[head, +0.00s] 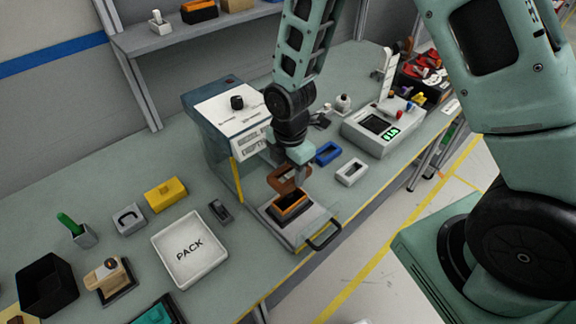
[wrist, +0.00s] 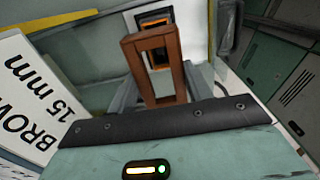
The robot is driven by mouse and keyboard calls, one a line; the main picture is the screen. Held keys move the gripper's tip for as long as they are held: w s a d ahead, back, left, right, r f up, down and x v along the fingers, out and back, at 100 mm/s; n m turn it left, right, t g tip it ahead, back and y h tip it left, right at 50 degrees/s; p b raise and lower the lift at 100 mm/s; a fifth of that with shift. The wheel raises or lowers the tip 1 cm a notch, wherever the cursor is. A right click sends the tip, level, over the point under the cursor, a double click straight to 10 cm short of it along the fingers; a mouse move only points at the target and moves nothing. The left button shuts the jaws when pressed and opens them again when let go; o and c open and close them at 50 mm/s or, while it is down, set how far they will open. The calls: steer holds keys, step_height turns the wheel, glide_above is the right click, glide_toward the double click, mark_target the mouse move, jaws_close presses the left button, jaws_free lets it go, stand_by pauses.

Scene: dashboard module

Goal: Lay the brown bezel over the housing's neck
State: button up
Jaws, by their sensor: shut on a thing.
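The brown bezel (head: 282,184) is a rectangular open frame. My gripper (head: 298,166) is shut on it and holds it tilted, just above and behind the housing in the head view. In the wrist view the bezel (wrist: 136,62) stands out from the dark edge of my gripper, its opening showing the scene beyond. The housing (head: 291,206) is a dark block with an orange top, sitting on a grey plate with a black handle. Part of the housing (wrist: 156,22) shows past the bezel in the wrist view. I cannot tell whether bezel and housing touch.
A blue frame (head: 328,153) and a white frame (head: 351,172) lie right of the housing. A machine with a white panel (head: 230,108) stands behind left. The PACK tray (head: 190,274) is at left. A label (wrist: 30,100) reads 15 mm.

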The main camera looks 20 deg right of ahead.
mark_target(289, 195)
steer(key=shift+f+b, duration=2.15)
steer(key=shift+f, duration=0.75)
steer(key=shift+f+b, duration=0.8)
steer(key=shift+f, duration=0.5)
steer(key=o, duration=1)
steer(key=shift+r, duration=0.15)
step_height(289, 195, up, 17)
steer(key=shift+r+b, duration=0.15)
steer(key=shift+b, duration=0.65)
